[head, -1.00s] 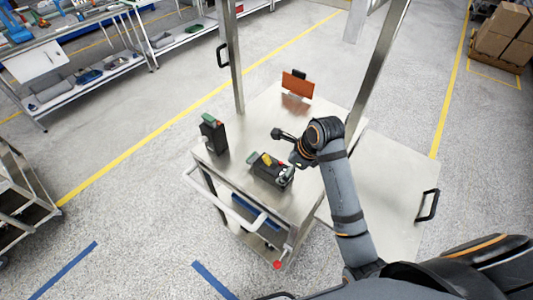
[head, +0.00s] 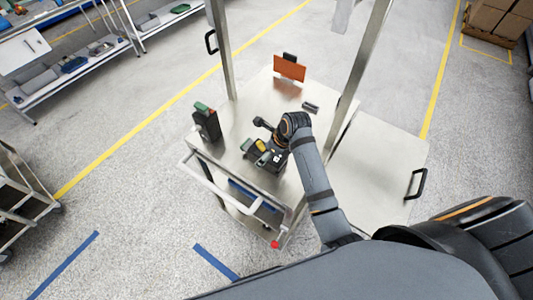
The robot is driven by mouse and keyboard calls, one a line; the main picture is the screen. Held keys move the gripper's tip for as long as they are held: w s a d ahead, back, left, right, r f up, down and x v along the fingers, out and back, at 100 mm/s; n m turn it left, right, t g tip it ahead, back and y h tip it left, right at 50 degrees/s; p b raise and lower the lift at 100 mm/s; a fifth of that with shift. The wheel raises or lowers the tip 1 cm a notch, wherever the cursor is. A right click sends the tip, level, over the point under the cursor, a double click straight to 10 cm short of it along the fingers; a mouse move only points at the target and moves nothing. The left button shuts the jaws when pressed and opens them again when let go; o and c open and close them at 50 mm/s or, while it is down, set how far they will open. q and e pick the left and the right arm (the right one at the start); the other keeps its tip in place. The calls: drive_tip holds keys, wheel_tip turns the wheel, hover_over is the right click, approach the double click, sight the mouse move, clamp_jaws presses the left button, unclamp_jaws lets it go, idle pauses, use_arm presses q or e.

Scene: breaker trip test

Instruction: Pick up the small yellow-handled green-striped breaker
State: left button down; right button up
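A dark block (head: 256,162) sits near the front of the metal cart top (head: 230,160). It has a small yellow part (head: 261,145) on top and green parts at its left and front. These may be the yellow-handled, green-striped breaker, but they are too small to tell apart. My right arm reaches in from the lower right, and its gripper (head: 278,156) points down at the right side of the block. The fingers blend with the dark parts, so their opening and any contact are unclear. My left gripper is out of view.
A tall black unit with a green top (head: 206,122) stands at the cart's left edge. An orange panel (head: 289,68) stands at the back, with a small dark piece (head: 311,107) in front of it. Metal posts (head: 358,85) and a white push handle (head: 228,197) border the cart.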

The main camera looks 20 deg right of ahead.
drive_tip(key=shift+x, duration=1.05)
drive_tip(key=shift+w, duration=0.1)
drive_tip(key=c, duration=1.8)
